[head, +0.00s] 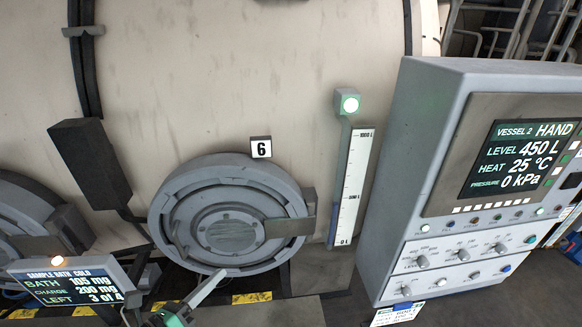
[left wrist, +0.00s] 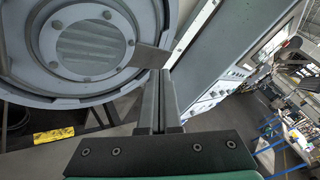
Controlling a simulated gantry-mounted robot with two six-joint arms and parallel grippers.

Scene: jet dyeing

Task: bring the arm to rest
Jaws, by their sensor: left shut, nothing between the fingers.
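My left gripper (head: 222,274) shows at the bottom of the head view, low in front of the round grey door marked 6 (head: 180,205). Its two fingers are together, with nothing between them. In the left wrist view the shut fingers (left wrist: 160,76) point up the picture from the dark mount. Their tips appear close to the grey latch block (left wrist: 150,57) at the door's right edge; I cannot tell whether they touch. The door is shut against the pale vessel (head: 235,90). My right gripper is in neither view.
A control cabinet (head: 410,170) stands at right; its screen reads VESSEL 2 HAND, level 450 L, 25 °C, 0 kPa. A sample-bath display (head: 70,283) is at lower left. Yellow-black floor marking (head: 252,298) lies below the door.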

